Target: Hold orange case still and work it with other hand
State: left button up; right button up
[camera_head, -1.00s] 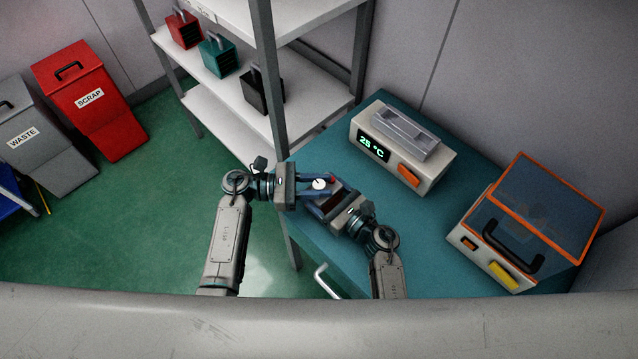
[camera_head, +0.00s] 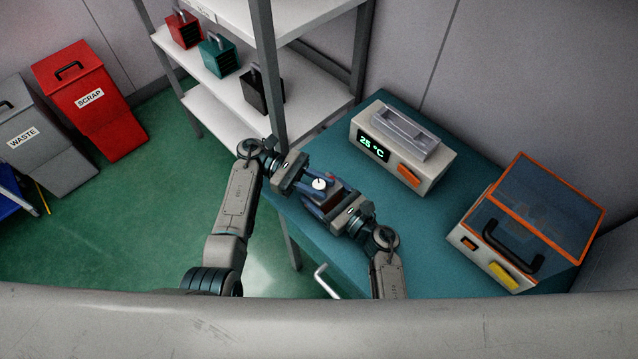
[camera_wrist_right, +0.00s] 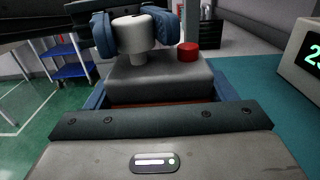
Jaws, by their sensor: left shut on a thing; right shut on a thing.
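The case (camera_wrist_right: 160,78) has a grey top with an orange strip low on its near side, a white knob (camera_wrist_right: 133,36) and a red button (camera_wrist_right: 188,52). My right gripper (camera_head: 335,198) is shut on the case, one finger on each side, and holds it near the table's left edge. My left gripper (camera_head: 318,186) comes in from the upper left. Its blue fingers are closed around the white knob, one on each side in the right wrist view (camera_wrist_right: 133,34). In the head view the grippers hide much of the case.
The teal table (camera_head: 425,240) carries a grey device reading 25 °C (camera_head: 438,178) and an orange-rimmed box with a clear lid (camera_head: 505,265). A shelf rack (camera_head: 225,95) with red, green and black cases stands behind my left gripper. Bins (camera_head: 92,105) stand at far left.

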aim_at(319, 184)
pick_arm(q)
jog(key=o, duration=1)
jog(key=shift+c, duration=0.2)
jog(key=shift+r, duration=0.1)
notch_tip(319, 184, up, 10)
jog(key=shift+f, duration=0.1)
